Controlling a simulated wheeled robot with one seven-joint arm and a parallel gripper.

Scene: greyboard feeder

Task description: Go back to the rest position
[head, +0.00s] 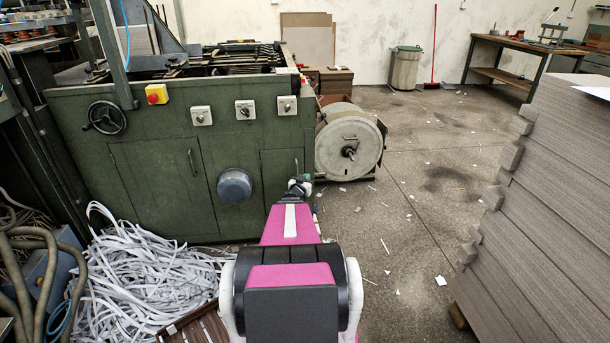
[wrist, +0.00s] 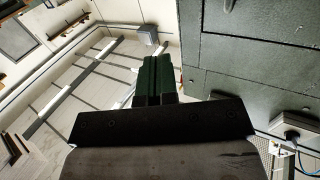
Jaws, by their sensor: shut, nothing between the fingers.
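My gripper (wrist: 155,68) shows in the wrist view, its two dark fingers pressed side by side with nothing between them. It points up into open space, beside a dark green panel on the right of that view. In the head view my pink and black arm stretches forward from the bottom middle. Its far end is in front of the right end of the green machine (head: 150,165), and the fingers cannot be made out there. I see no object held.
A stack of greyboard (head: 550,190) stands at the right. A heap of white paper strips (head: 140,280) lies at lower left. A large reel (head: 349,143) sits beside the machine. A workbench (head: 510,47), bin (head: 405,68) and red broom (head: 433,50) stand behind. The middle-right floor is mostly clear, with scraps.

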